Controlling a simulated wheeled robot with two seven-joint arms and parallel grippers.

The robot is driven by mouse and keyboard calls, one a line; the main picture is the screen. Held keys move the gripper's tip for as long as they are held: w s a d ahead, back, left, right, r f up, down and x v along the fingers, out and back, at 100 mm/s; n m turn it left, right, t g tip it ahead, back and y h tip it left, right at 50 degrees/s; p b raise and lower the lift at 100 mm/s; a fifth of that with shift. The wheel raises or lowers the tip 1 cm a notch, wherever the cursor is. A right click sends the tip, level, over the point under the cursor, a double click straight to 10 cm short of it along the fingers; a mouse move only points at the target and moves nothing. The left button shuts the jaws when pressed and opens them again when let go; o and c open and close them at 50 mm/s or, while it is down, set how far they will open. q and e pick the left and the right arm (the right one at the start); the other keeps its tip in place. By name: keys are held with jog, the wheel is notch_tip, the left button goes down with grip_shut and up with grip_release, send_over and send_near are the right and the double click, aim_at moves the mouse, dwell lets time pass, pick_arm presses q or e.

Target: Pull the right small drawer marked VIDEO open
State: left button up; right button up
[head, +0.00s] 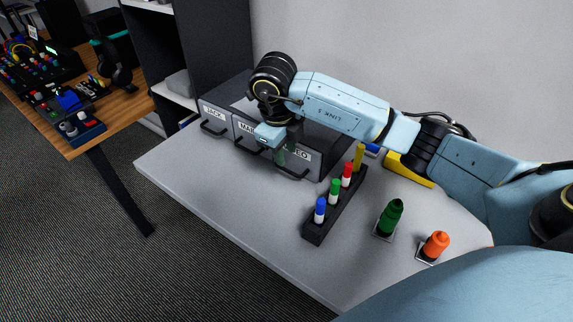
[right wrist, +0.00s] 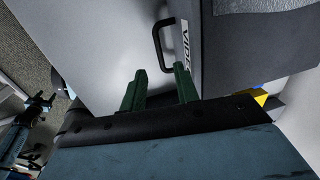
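The grey drawer unit stands at the back of the table with three labelled drawers in a row. The rightmost drawer (head: 307,160), marked VIDEO, looks closed; my right gripper partly covers its label. Its black bar handle (head: 291,176) also shows in the right wrist view (right wrist: 157,42), with the VIDEO label beside it. My right gripper (head: 279,156) is in front of this drawer, pointing down, just above the handle. In the right wrist view its two green fingers (right wrist: 160,71) are apart and empty, with the handle ahead of the gap. I cannot tell whether they touch it.
The JACK drawer (head: 214,120) and middle drawer (head: 246,136) look closed. A black rack (head: 316,228) with coloured plugs stands right of the VIDEO drawer. Green (head: 390,217) and orange (head: 436,245) connectors stand further right. The table's front left is clear.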

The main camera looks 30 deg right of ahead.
aim_at(288, 170)
jog(key=f, duration=0.3)
jog(key=d+f, duration=0.1)
jog(key=f, duration=0.1)
jog(key=shift+w+f, duration=0.3)
pick_arm(q)
jog(key=shift+w+a+f, duration=0.1)
jog(key=shift+w+f, duration=0.05)
jog(key=shift+w, duration=0.8)
pick_arm(e)
jog(key=shift+f, duration=0.1)
pick_arm(q)
jog(key=shift+s+a, duration=0.1)
pick_arm(e)
jog(key=shift+c, duration=0.4)
pick_arm(q)
jog(key=shift+s, duration=0.2)
pick_arm(e)
grip_shut()
